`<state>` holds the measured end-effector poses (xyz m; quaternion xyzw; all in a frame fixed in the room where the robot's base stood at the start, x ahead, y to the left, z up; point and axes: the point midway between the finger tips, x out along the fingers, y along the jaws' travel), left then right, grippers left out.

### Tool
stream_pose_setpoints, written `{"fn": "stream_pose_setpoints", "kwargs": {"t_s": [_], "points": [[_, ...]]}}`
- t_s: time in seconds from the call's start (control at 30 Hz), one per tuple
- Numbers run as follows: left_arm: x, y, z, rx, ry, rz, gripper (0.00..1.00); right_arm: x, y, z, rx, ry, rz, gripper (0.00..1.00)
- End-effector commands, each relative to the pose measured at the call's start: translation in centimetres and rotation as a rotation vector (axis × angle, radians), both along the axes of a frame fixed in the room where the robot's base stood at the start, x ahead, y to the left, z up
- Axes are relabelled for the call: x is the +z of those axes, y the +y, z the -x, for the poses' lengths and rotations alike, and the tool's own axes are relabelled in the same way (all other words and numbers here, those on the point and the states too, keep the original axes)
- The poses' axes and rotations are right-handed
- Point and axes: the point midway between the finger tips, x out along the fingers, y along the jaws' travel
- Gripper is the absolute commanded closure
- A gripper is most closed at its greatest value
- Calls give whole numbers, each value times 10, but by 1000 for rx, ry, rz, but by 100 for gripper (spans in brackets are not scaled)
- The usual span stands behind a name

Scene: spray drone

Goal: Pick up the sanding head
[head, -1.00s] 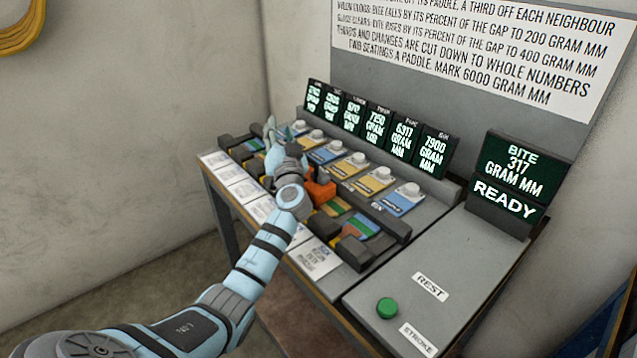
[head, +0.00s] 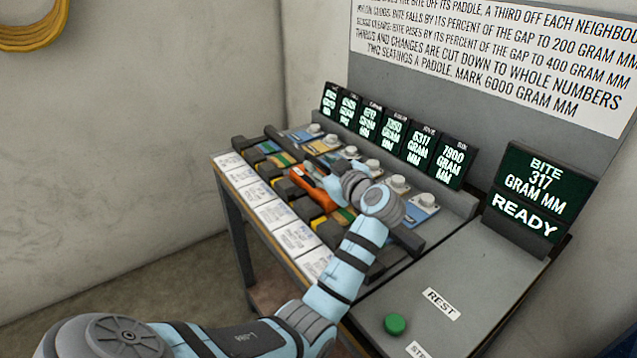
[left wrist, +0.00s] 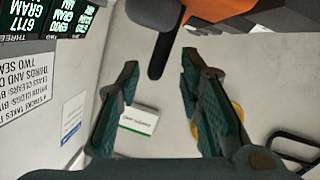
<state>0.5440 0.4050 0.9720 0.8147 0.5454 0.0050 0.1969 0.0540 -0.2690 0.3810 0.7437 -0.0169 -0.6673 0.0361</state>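An orange tool with dark grey parts, which looks like the sanding head (head: 314,192), lies over the row of paddles on the bench. In the left wrist view its orange body (left wrist: 216,9) is cut off at the top edge, and a dark rod-like part (left wrist: 158,55) reaches down between my fingertips. My left gripper (head: 332,176) is just to the right of the orange part in the head view, partly hidden by its own wrist. In the left wrist view its two fingers (left wrist: 158,62) are wide apart, with no contact visible. My right gripper is not in view.
Numbered displays (head: 393,133) stand behind a row of knobs. White cards (head: 270,214) line the front edge. A bite display (head: 534,190) reads READY, above a bare panel with a green button (head: 395,323). A yellow hose (head: 32,30) hangs on the wall.

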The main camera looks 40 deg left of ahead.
Motion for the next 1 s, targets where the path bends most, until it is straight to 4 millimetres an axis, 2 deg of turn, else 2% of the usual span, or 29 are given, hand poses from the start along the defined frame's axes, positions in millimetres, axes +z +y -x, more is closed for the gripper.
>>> {"fn": "stream_pose_setpoints", "kwargs": {"t_s": [0.1, 0.17, 0.37, 0.6, 1.0], "points": [[-5, 20, -4, 2, 1, -3, 66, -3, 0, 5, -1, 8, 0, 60], [-6, 25, -5, 1, 2, -3, 66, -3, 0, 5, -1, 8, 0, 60], [-7, 20, -10, -11, 2, 0, 66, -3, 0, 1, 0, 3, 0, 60], [-7, 18, -12, -16, 2, -1, 100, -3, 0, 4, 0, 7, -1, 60], [-6, 21, -10, -12, 0, -3, 100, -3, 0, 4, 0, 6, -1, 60]]}}
